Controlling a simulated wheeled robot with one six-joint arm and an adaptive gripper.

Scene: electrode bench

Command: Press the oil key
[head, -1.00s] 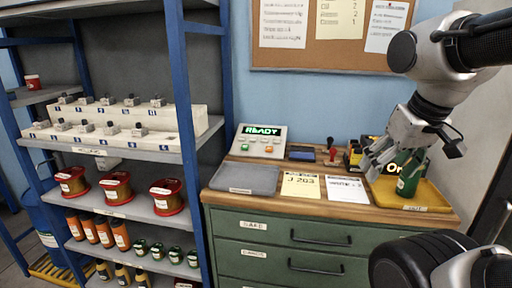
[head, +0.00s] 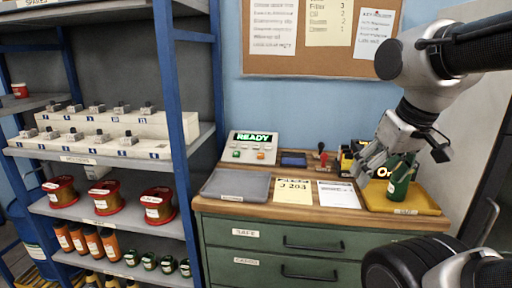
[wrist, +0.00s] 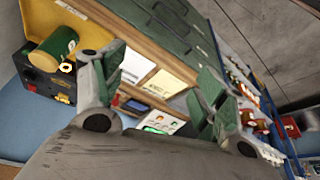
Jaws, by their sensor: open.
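A grey console (head: 251,148) with a green READY display stands at the back left of the bench. It has a few small green, orange and white keys on its sloping face, but their labels are too small to read, so I cannot tell which is the oil key. The console also shows in the wrist view (wrist: 162,121), beyond and between my fingers. My gripper (head: 365,174) is open and empty, above the right side of the bench, well to the right of the console. Both fingers show in the wrist view.
A green bottle (head: 399,186) stands on a yellow tray (head: 424,203), close to my gripper. A grey tray (head: 222,184), papers (head: 293,191) and a red-handled item (head: 322,155) are on the bench. A blue-framed shelf (head: 188,95) stands at left.

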